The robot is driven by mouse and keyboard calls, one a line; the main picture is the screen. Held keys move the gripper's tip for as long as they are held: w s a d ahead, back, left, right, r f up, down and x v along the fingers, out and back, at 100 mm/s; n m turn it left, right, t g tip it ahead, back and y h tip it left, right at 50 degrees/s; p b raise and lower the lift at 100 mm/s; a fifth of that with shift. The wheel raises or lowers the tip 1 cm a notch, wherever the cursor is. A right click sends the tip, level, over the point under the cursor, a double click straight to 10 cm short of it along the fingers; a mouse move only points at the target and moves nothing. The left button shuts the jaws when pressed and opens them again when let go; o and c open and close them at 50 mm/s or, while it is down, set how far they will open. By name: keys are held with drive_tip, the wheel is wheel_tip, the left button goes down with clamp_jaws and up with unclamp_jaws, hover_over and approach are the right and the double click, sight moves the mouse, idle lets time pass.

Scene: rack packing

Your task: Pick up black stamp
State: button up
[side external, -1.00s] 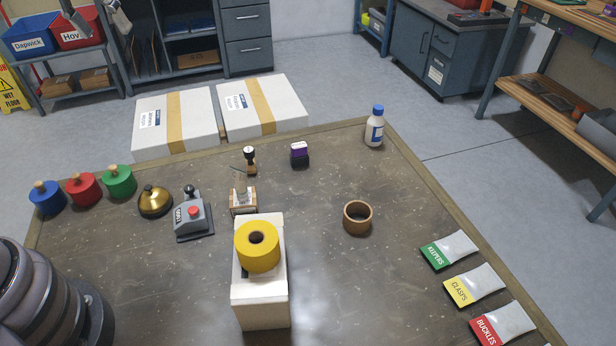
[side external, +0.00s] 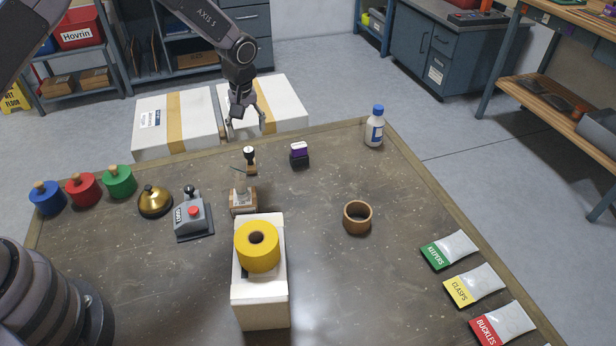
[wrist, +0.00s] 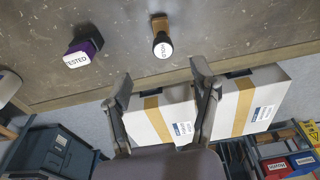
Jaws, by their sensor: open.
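A small stamp with a black handle, a white label on top and a wooden base (side external: 250,160) stands near the far edge of the table. It also shows in the wrist view (wrist: 162,40), ahead of the gap between my fingers. My gripper (side external: 246,128) is open and empty, above and beyond the table's far edge, a little behind the stamp. Its two fingers stand apart in the wrist view (wrist: 160,74), with nothing between them. A purple and black stamp (side external: 299,154) labelled TESTED stands to the right; it also shows in the wrist view (wrist: 84,50).
A wooden holder (side external: 243,205) and a white block with a yellow roll (side external: 257,247) stand in front of the stamp. A grey device (side external: 193,217) and brass bell (side external: 155,201) are left. A white bottle (side external: 375,128) stands right. Two taped boxes (side external: 174,122) lie beyond the table.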

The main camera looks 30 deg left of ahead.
sight(248, 150)
drive_tip(key=f, duration=0.3)
drive_tip(key=shift+w+a+f, duration=0.15)
drive_tip(key=shift+a+f, duration=0.05)
drive_tip(key=shift+f, duration=0.1)
drive_tip(key=shift+w+a+f, duration=0.15)
drive_tip(key=shift+a+f, duration=0.05)
drive_tip(key=shift+f, duration=0.65)
drive_tip(key=shift+w+a+f, duration=0.15)
drive_tip(key=shift+f, duration=0.75)
drive_tip(key=shift+w+a+f, duration=0.15)
drive_tip(key=shift+a+f, duration=0.05)
drive_tip(key=shift+f, duration=0.65)
clamp_jaws()
